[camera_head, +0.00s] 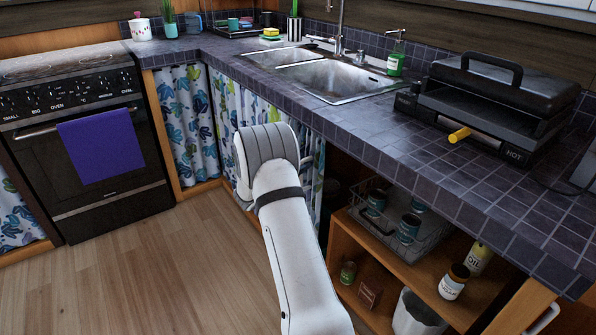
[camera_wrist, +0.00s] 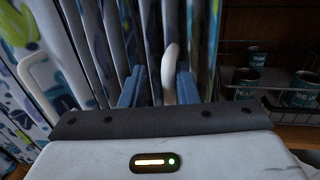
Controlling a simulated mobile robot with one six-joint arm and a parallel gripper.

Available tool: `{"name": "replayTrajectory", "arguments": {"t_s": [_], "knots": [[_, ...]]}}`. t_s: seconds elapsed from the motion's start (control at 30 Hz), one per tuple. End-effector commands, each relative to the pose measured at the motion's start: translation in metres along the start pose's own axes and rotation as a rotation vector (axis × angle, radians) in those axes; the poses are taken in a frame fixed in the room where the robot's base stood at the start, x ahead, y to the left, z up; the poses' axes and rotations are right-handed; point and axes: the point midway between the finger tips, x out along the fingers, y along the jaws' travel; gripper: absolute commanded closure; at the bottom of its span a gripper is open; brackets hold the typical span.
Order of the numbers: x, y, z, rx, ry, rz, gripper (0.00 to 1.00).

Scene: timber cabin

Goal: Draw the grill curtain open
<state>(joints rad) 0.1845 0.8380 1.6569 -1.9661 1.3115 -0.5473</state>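The patterned white, blue and green curtain (camera_head: 315,165) hangs under the counter, left of the open shelf below the grill (camera_head: 490,100); my arm hides part of it. In the wrist view the curtain (camera_wrist: 105,45) hangs in bunched vertical folds, with a white loop handle (camera_wrist: 170,72) on it. My gripper (camera_wrist: 158,82) is in front of these folds. Its two blue fingers are apart, with the handle between them, nearer the right finger. I cannot tell whether a finger touches it. My arm hides the fingers in the head view.
A second white handle (camera_wrist: 38,85) shows on the curtain at left. The open shelf (camera_head: 400,265) at right holds a wire basket (camera_head: 425,240) with cans, jars and a white bin (camera_head: 418,315). The oven (camera_head: 85,140) stands left; the wooden floor is clear.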

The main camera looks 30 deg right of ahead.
Motion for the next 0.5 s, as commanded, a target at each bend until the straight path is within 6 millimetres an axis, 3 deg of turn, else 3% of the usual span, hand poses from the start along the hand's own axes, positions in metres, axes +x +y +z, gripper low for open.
{"name": "replayTrajectory", "arguments": {"t_s": [0.27, 0.5], "knots": [[0.003, -0.003, -0.006, -0.006, 0.006, -0.009, 0.70], [-0.028, -0.002, -0.003, -0.006, 0.007, -0.007, 0.70]]}}
